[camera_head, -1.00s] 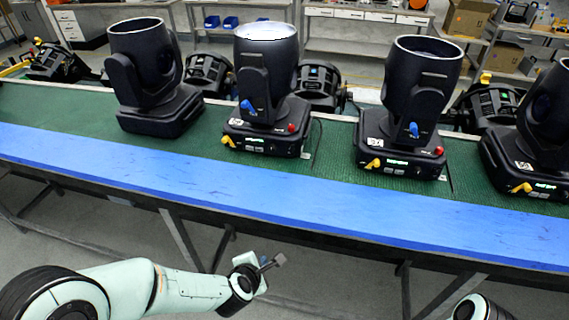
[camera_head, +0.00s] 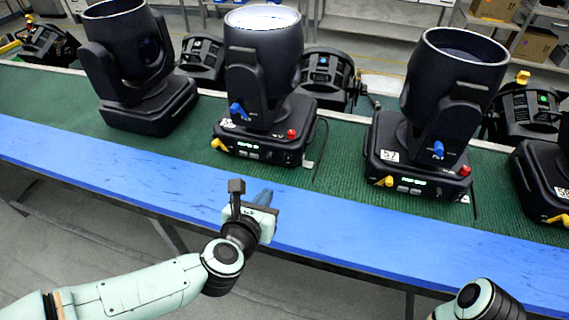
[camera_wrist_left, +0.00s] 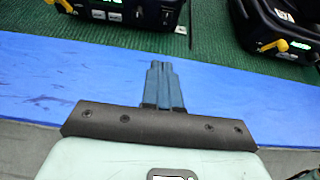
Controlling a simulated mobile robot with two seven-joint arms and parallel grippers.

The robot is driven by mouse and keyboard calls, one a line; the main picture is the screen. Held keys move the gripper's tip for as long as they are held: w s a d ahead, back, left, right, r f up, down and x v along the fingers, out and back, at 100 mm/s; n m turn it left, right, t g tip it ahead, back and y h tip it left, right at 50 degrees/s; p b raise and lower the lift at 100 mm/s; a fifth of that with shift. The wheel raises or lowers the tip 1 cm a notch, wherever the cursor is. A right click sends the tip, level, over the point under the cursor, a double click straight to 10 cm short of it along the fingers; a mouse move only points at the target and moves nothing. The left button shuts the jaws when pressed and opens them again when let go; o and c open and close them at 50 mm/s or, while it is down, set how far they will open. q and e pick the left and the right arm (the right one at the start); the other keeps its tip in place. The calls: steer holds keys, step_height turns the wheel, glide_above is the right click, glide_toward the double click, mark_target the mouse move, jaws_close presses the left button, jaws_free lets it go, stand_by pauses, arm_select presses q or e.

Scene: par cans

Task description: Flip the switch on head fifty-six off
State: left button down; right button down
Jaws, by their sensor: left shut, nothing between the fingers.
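Black moving heads stand in a row on the green bench top. The second from left (camera_head: 262,75) has a lit white top; its number tag (camera_head: 228,123) is too small to read surely. Its base carries a yellow lever (camera_head: 219,145), a red knob (camera_head: 291,134) and a green display; a blue lever (camera_head: 238,112) sits on its yoke. The head to its right (camera_head: 455,85) is tagged 57 and has similar controls. My left gripper (camera_head: 264,198) is shut and empty over the blue front strip, in front of the lit head and apart from it. Its closed fingers (camera_wrist_left: 162,82) show in the wrist view.
An unlit head (camera_head: 135,70) stands at left, another (camera_head: 545,165) is cut off at right. Smaller black lamps (camera_head: 327,75) stand behind. A cable runs beside the lit head's base. The blue strip (camera_head: 380,235) is clear.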

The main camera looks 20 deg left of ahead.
arm_select(q)
steer(key=shift+s, duration=0.2)
steer(key=b, duration=0.1)
glide_toward(286, 164)
steer(key=f, duration=0.1)
steer(key=w+f, duration=0.1)
steer(key=shift+w+f, duration=0.15)
steer(key=shift+f, duration=0.1)
steer(key=shift+w+f+p, duration=0.15)
steer(key=shift+w, duration=1)
steer(key=shift+w+f+p, duration=0.15)
steer(key=shift+w, duration=1)
steer(key=f+b, duration=0.1)
steer(key=b, duration=0.2)
steer(key=shift+t, duration=0.3)
steer(key=shift+d+r, duration=0.1)
steer(key=shift+r, duration=0.3)
steer(key=shift+w+p, duration=0.1)
steer(key=shift+p, duration=0.2)
steer(key=shift+r, duration=0.1)
